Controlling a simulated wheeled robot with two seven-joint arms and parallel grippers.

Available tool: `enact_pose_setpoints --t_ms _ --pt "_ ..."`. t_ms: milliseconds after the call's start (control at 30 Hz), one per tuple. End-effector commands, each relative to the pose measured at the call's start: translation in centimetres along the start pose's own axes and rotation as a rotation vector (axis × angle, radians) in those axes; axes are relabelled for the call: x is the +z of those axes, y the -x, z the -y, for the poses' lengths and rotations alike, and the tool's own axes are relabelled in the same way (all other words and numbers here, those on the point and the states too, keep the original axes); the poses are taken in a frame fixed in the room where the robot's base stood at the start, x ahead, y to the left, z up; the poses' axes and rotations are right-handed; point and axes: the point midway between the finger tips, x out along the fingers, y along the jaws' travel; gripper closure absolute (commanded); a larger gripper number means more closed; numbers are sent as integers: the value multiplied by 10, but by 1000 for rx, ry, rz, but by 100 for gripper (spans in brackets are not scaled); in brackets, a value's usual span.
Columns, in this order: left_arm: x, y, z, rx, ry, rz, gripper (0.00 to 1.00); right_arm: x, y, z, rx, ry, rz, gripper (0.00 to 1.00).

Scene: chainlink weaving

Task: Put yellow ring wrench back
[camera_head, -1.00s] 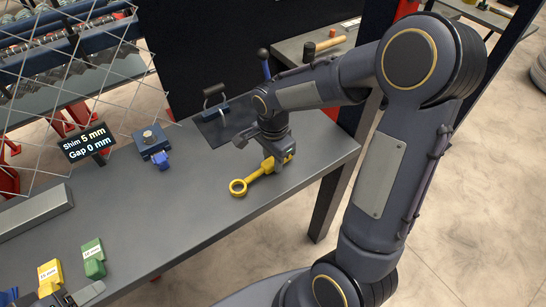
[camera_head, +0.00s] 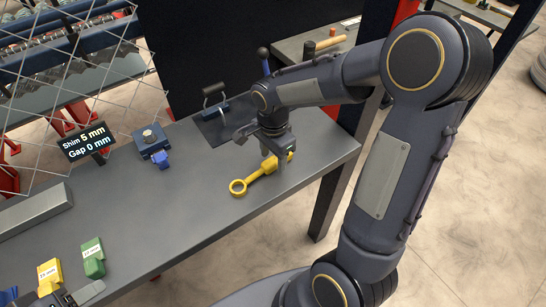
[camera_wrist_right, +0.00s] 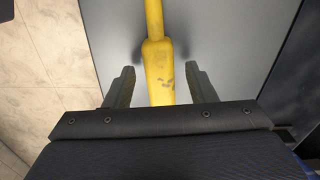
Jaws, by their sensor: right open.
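The yellow ring wrench (camera_head: 262,174) lies on the grey workbench, its ring end toward the front left. My right gripper (camera_head: 276,166) is over the wrench's handle end. In the right wrist view, the yellow handle (camera_wrist_right: 158,68) runs between the two fingers of the open right gripper (camera_wrist_right: 162,86), with a gap on each side. The gripper partly hides the handle in the head view. A dark part at the lower left edge of the head view looks like my left gripper (camera_head: 78,296); its jaws cannot be made out.
The workbench (camera_head: 190,215) has free room left of the wrench. A dark plate with a handle (camera_head: 214,118) lies behind it. A blue block (camera_head: 150,140) and a shim display (camera_head: 86,142) stand farther left. Yellow (camera_head: 50,273) and green (camera_head: 92,257) labelled blocks are at front left.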

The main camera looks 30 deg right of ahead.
Motion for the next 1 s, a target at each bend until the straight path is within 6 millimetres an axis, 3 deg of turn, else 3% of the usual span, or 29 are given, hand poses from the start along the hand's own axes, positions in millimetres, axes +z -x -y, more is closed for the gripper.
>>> enact_pose_setpoints --t_ms 300,467,567,733,900,1000 --pt "4 -8 3 0 0 1 48 -3 54 -1 -5 1 -1 50" --pt "4 -8 3 0 0 1 48 -2 69 -6 -15 27 10 50" --pt "4 -7 3 0 0 1 48 1 80 -26 -66 139 41 50" --pt "4 -7 3 0 0 1 48 21 99 -84 -264 519 80 50" --pt "4 -8 3 0 0 1 48 48 100 -132 -477 903 7 50" --pt "4 -7 3 0 0 1 48 60 95 -148 -561 1062 -60 50"
